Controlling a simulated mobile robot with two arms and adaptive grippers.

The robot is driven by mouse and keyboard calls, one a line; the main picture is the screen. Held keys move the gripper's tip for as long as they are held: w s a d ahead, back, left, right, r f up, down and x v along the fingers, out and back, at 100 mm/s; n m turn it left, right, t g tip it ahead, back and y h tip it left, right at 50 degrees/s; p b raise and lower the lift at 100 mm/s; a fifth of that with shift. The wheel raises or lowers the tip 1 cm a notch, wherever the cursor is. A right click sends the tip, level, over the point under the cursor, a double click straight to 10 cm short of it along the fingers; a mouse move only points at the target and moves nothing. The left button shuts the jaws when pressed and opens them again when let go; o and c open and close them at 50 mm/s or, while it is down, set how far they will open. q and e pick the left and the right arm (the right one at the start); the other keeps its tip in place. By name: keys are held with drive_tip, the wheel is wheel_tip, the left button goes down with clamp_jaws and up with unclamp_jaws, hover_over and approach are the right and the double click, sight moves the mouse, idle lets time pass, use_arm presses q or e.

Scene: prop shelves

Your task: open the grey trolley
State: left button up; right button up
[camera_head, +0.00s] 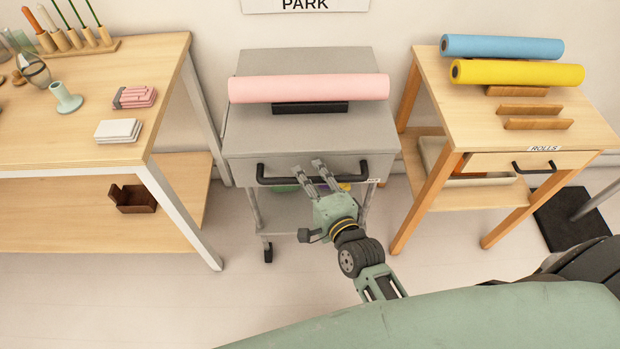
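The grey trolley (285,130) stands in the middle against the wall, with a drawer front (235,170) facing me. A black bar handle (275,181) runs across the front; the drawer looks shut. My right gripper (309,167) is at the handle, its two fingers spread apart and crossing over the middle of the bar. I cannot tell whether they touch it. The gripper hides part of the handle and front. A pink roll (310,88) lies on the trolley top, by a black holder (310,108). My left gripper is not in view.
A wooden table (50,150) with tools and pads stands at the left. A wooden stand (480,120) with blue (500,47) and yellow (520,73) rolls and a drawer labelled ROLLS is close on the right. The floor in front of the trolley is clear on the left.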

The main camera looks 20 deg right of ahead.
drive_tip(key=shift+c, duration=0.3)
clamp_jaws()
drive_tip(key=shift+s+f, duration=0.1)
drive_tip(key=shift+s, duration=0.05)
